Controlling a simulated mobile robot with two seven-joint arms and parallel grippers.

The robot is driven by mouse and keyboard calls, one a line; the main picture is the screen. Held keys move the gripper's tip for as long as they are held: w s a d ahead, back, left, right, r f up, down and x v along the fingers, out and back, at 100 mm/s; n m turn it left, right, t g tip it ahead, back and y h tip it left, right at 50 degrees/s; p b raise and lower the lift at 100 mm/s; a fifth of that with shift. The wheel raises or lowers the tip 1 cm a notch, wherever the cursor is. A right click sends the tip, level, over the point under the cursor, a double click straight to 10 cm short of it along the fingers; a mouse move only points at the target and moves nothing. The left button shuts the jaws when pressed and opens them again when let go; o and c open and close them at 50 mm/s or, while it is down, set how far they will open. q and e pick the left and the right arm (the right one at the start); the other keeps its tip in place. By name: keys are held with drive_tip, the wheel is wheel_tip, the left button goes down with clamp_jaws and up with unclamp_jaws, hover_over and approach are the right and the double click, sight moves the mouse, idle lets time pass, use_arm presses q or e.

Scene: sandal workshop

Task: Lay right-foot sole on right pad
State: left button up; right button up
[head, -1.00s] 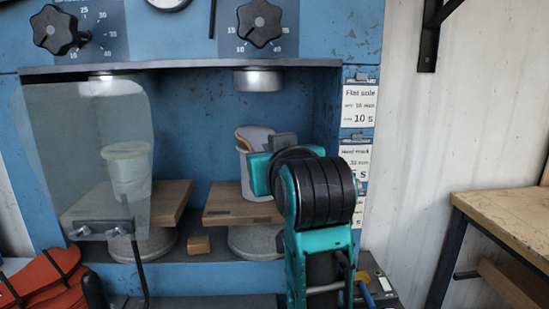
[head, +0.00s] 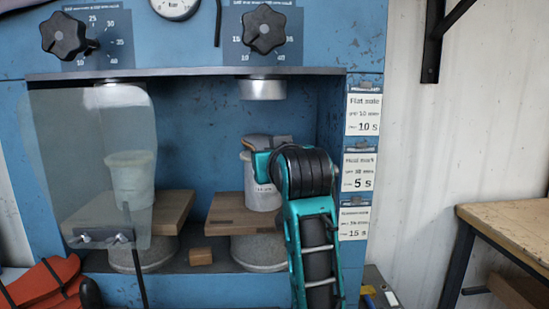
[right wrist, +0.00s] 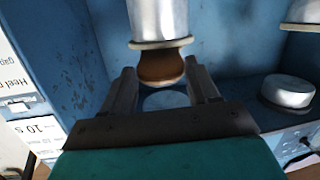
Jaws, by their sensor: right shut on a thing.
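The right-foot sole, tan-brown, shows its edge in the head view (head: 253,142) at the top of the white cylindrical right pad (head: 261,190). In the right wrist view, turned upside down, the brown sole (right wrist: 160,68) lies against the pad's beige rim, partly overlapping the pad (right wrist: 158,18). I cannot tell whether it rests fully flat. My right gripper (right wrist: 162,78) is shut on the sole, one finger on each side. In the head view the right gripper (head: 270,150) is partly hidden by its own wrist. My left gripper is not in view.
A silver press ram (head: 262,88) hangs above the right pad. A clear guard (head: 95,165) covers the left pad (head: 130,178). A wooden board (head: 225,212) surrounds the right pad's foot. The bay's right wall (head: 330,130) stands close to my arm.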

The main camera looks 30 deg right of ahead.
drive_tip(key=shift+w+d+f, duration=0.15)
drive_tip(key=shift+w, duration=0.15)
idle(0.4)
drive_tip(key=shift+f, duration=0.35)
drive_tip(key=o, duration=1.1)
drive_tip(key=shift+c, duration=0.2)
drive_tip(key=shift+s, duration=0.1)
drive_tip(key=f+p+v, duration=0.1)
drive_tip(key=p+v, duration=0.1)
drive_tip(key=v, duration=0.5)
drive_tip(key=shift+s+f, duration=0.15)
drive_tip(key=shift+s, duration=0.3)
idle(1.1)
